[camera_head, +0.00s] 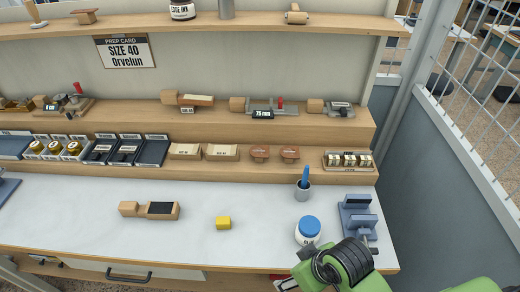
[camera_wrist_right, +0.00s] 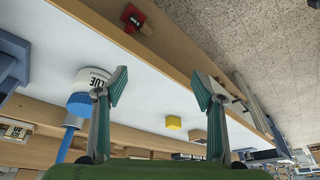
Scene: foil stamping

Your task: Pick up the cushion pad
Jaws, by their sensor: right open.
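No object in view is clearly marked as the cushion pad. Two tan pads with labels lie side by side on the lower shelf step, the left one (camera_head: 185,151) and the right one (camera_head: 222,152). A small yellow block (camera_head: 223,222) sits on the white worktop; the right wrist view also shows it (camera_wrist_right: 174,123), beyond the fingers. A wooden block with a dark pad (camera_head: 162,209) lies left of it. My right gripper (camera_wrist_right: 160,88) is open, with nothing between its fingers. My left gripper is not in view.
A blue-capped glue bottle (camera_head: 308,230), a grey cup with a blue brush (camera_head: 303,190) and a blue clamp-like fixture (camera_head: 358,217) stand at the worktop's right. Stepped shelves (camera_head: 280,125) behind hold tools and trays. The worktop between yellow block and bottle is clear.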

